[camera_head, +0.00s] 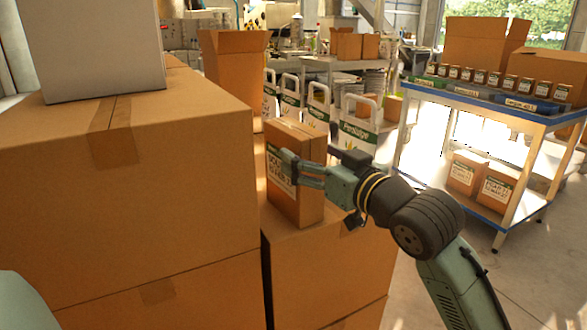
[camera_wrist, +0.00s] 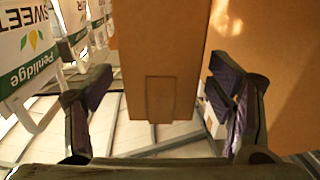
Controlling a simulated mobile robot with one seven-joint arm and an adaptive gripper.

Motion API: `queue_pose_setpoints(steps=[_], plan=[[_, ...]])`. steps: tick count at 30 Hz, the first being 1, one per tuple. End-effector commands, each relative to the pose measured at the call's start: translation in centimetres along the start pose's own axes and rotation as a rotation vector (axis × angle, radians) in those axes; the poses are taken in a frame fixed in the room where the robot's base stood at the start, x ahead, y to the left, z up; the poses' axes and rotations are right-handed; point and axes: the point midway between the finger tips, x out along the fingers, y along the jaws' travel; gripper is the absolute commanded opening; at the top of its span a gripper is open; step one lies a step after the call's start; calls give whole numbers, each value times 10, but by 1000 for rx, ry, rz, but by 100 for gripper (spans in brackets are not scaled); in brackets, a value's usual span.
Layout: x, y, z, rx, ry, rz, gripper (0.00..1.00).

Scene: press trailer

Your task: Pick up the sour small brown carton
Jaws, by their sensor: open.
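A small brown carton (camera_head: 312,204) with a white label stands upright on a larger brown box (camera_head: 325,262) in the head view. The label is partly covered by my gripper, so I cannot read its wording surely. My gripper (camera_head: 288,167) is at the carton's near side, with its fingers across the label. In the wrist view the carton (camera_wrist: 162,60) sits between the two spread fingers of my gripper (camera_wrist: 160,88), with a visible gap at the left finger. The gap on the right is narrower.
A large stacked box (camera_head: 120,170) stands close on the left. White Penlidge bags (camera_head: 357,132) stand behind the carton. A blue-edged cart (camera_head: 485,98) at right holds a row of small boxes and lower labelled cartons (camera_head: 495,188). The floor at right is clear.

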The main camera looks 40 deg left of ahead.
Motion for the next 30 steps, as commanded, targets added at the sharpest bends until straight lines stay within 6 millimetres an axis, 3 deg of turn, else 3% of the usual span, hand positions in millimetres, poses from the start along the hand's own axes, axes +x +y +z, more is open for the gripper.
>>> queue_pose_setpoints(steps=[9, 17, 30], plan=[[43, -2, -4, 0, -1, -1, 75], [47, -2, -2, 0, 1, -1, 75], [47, -2, -2, 0, 1, -1, 47]])
